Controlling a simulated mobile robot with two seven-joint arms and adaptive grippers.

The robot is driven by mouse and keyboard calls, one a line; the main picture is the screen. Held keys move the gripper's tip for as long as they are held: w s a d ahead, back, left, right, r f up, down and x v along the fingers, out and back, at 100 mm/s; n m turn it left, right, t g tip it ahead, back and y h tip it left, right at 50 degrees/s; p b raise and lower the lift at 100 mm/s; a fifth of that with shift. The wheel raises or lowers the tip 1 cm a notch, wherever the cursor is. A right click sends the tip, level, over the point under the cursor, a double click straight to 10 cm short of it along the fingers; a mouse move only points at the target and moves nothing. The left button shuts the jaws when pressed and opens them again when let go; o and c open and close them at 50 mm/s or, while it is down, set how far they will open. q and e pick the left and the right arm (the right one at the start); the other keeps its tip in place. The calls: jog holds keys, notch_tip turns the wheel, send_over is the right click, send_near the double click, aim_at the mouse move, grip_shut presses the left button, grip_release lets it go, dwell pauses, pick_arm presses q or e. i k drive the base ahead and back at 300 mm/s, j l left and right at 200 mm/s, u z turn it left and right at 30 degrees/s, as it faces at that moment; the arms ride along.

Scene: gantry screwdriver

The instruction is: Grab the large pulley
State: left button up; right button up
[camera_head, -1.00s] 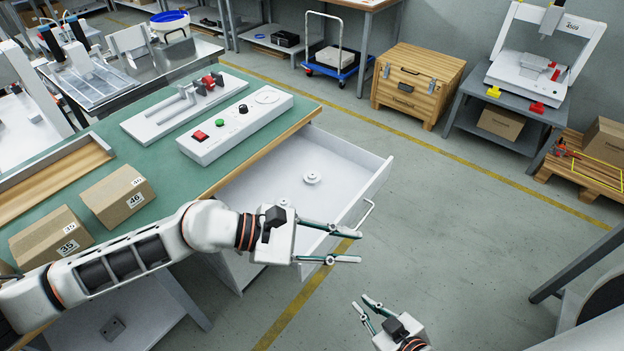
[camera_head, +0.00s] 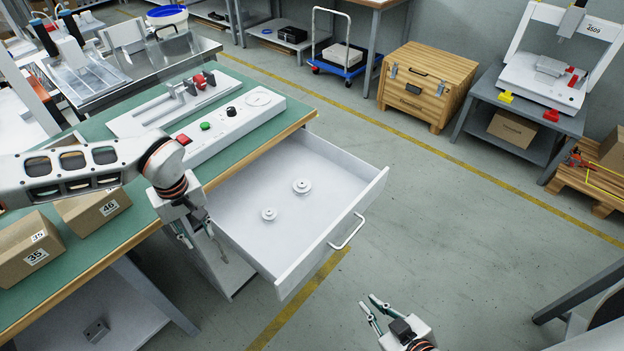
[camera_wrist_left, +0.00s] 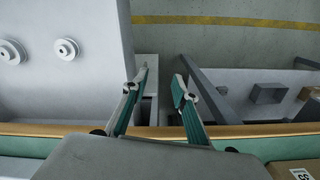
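Two pale pulleys lie apart in the open white drawer (camera_head: 240,205). The larger pulley (camera_head: 302,186) is nearer the middle of the drawer, and the smaller pulley (camera_head: 269,214) is nearer its front left. Both also show at the left of the left wrist view, one at the edge (camera_wrist_left: 12,52) and one beside it (camera_wrist_left: 66,49). My left gripper (camera_head: 203,240) is open and empty, pointing down just left of the drawer; its spread fingers (camera_wrist_left: 160,90) show in the left wrist view. My right gripper (camera_head: 371,310) is open and empty, low over the floor right of the drawer.
The drawer's walls and front handle (camera_head: 348,232) stand around the pulleys. The green workbench (camera_head: 140,215) carries a control panel (camera_head: 232,122) and cardboard boxes (camera_head: 35,248). A wooden crate (camera_head: 425,85) stands further back.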

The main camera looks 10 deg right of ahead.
aim_at(302, 187)
jog(key=i+l, duration=0.15)
jog(key=l, duration=0.25)
jog(key=i+l, duration=0.15)
jog(key=l, duration=0.25)
jog(key=i+l+u, duration=0.1)
jog(key=l, duration=0.3)
jog(key=i+l, duration=0.15)
jog(key=l, duration=0.25)
